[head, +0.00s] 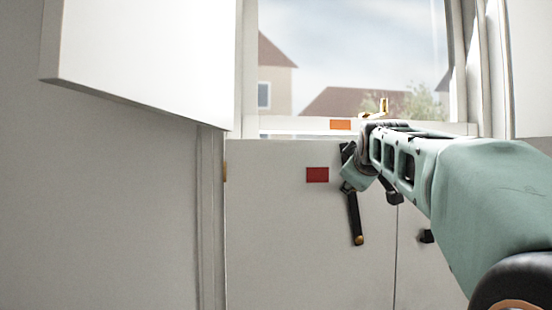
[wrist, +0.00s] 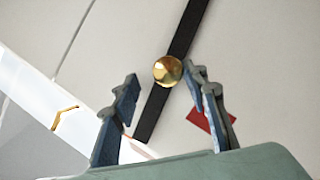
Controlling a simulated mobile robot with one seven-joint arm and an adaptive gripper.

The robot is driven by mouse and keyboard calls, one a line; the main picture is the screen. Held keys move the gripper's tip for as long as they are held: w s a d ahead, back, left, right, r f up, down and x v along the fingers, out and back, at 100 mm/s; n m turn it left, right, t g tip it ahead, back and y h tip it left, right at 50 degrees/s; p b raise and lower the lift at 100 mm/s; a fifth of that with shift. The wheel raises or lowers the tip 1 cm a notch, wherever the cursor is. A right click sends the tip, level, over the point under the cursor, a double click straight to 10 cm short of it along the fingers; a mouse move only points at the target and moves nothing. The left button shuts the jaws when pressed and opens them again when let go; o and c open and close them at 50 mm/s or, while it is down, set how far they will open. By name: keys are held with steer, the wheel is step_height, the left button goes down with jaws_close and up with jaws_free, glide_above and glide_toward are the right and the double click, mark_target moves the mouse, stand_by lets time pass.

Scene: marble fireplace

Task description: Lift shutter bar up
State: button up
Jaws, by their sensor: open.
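The shutter bar (head: 355,215) is a dark, narrow bar on the pale shutter panel, hanging nearly upright with a slight tilt. A brass piece shows at its lower end in the head view. In the wrist view the bar (wrist: 183,35) runs diagonally, with a round brass knob (wrist: 167,70) on it. My gripper (head: 353,179) is in front of the bar's upper part and hides some of it. In the wrist view my gripper (wrist: 160,75) is open, with one finger on each side of the bar, near the knob. I cannot tell whether a finger touches it.
A red square (head: 317,174) is on the panel left of the bar. An orange rectangle (head: 340,125) and a brass window latch (head: 376,109) are above. A dark fitting (head: 426,236) is at right. A white panel (head: 145,55) juts out at upper left. The lower left is clear.

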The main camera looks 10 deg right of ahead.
step_height(320, 180, up, 8)
steer(key=shift+r, duration=0.2)
steer(key=shift+s+a, duration=0.1)
stand_by(0.5)
steer(key=b+v, duration=0.1)
steer(key=v, duration=1.1)
steer(key=shift+s+r, duration=0.15)
steer(key=shift+r, duration=0.05)
stand_by(0.5)
stand_by(0.7)
